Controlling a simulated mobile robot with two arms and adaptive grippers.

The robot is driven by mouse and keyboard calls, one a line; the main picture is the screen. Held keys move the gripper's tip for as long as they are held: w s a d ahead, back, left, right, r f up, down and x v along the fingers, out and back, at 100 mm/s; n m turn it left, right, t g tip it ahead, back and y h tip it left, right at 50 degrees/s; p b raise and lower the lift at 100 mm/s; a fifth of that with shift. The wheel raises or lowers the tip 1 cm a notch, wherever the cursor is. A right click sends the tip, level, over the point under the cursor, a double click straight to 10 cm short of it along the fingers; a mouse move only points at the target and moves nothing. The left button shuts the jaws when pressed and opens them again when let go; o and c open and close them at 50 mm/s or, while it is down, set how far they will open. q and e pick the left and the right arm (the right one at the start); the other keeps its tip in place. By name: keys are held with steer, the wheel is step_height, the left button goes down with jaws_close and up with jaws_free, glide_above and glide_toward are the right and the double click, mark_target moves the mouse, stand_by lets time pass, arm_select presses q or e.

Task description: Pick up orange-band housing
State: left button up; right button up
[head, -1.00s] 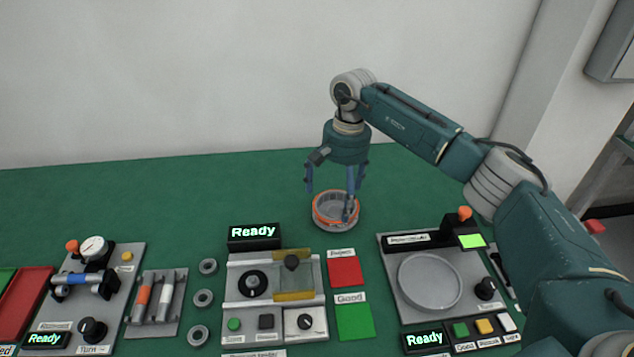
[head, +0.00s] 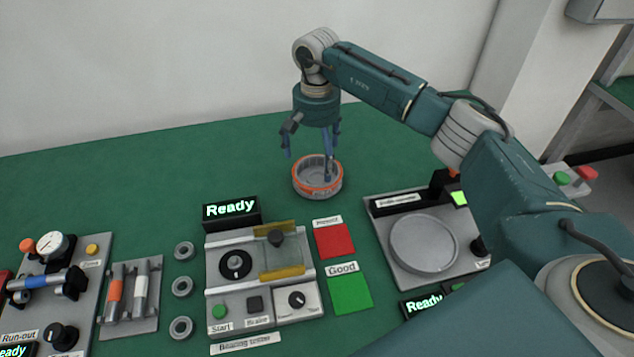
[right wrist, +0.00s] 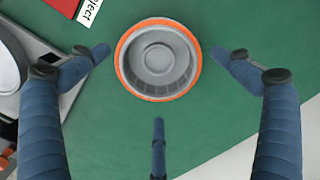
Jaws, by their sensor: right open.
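The orange-band housing (head: 317,178) is a round grey cup with an orange band around its rim. It stands on the green table behind the red and green pads. My right gripper (head: 312,160) hangs over it, pointing down, with its fingers apart. In the right wrist view the housing (right wrist: 158,60) lies beyond the fingertips of my open right gripper (right wrist: 158,75), between the two side fingers. A third finger is at the bottom centre. No finger visibly closes on the housing. My left gripper is not in view.
The bearing tester (head: 262,275) stands in front, with a "Ready" display (head: 230,210). A red pad (head: 334,241) and a green pad (head: 350,294) lie beside it. A station with a round grey plate (head: 424,243) is at right. The table behind is clear.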

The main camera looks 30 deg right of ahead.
mark_target(317, 178)
step_height(317, 178, down, 3)
steer(key=shift+s+f+b, duration=0.1)
steer(key=shift+f+b, duration=0.1)
steer(key=shift+b, duration=0.5)
steer(key=shift+r, duration=0.1)
steer(key=c, duration=1.5)
steer(key=shift+c, duration=0.2)
